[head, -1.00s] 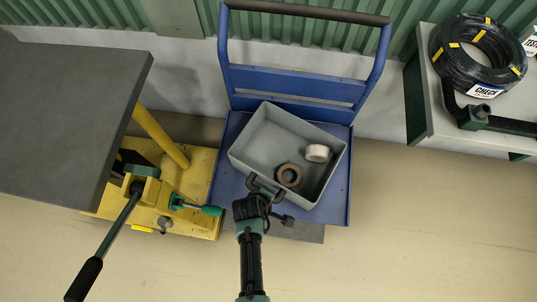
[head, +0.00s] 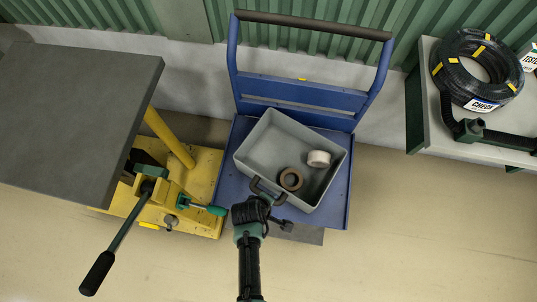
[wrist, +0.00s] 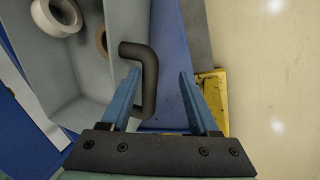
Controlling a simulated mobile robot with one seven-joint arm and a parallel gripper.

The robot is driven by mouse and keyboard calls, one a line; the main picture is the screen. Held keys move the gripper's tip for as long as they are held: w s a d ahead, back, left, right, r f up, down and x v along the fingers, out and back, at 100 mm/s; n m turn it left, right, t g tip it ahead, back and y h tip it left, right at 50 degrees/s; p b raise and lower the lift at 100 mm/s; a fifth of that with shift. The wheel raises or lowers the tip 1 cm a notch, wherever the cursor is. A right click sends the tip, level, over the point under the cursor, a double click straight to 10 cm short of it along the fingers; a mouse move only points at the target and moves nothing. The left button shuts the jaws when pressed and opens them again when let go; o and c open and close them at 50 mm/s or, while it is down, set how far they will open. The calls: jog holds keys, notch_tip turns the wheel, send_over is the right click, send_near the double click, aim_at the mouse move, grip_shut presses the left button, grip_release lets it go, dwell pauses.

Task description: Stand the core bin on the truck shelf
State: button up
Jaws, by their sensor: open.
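The core bin (head: 252,143) is a grey open-topped box with a dark handle (head: 262,186) on its near end. It sits turned at an angle over the blue truck's shelf (head: 226,185); I cannot tell whether its base lies fully flat. Inside are a brown ring (head: 291,179) and a white roll (head: 319,158). My gripper (wrist: 158,74) is at the near end of the bin. Its blue fingers are apart, one on each side of the handle's bar (wrist: 151,85), with a gap between the bar and the right finger.
The truck's blue push frame (head: 300,90) rises behind the bin. A dark tabletop (head: 75,110) and a yellow stand (head: 205,190) with a lever are close on the left. A bench (head: 428,95) with a black hose coil (head: 445,75) is at the right. The floor in front is clear.

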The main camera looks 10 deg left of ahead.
jog(key=shift+p+v, duration=1)
jog(key=shift+v, duration=0.1)
jog(key=p+v, duration=0.1)
jog(key=v, duration=1.2)
jog(key=shift+s, duration=0.15)
jog(key=shift+a+f, duration=0.1)
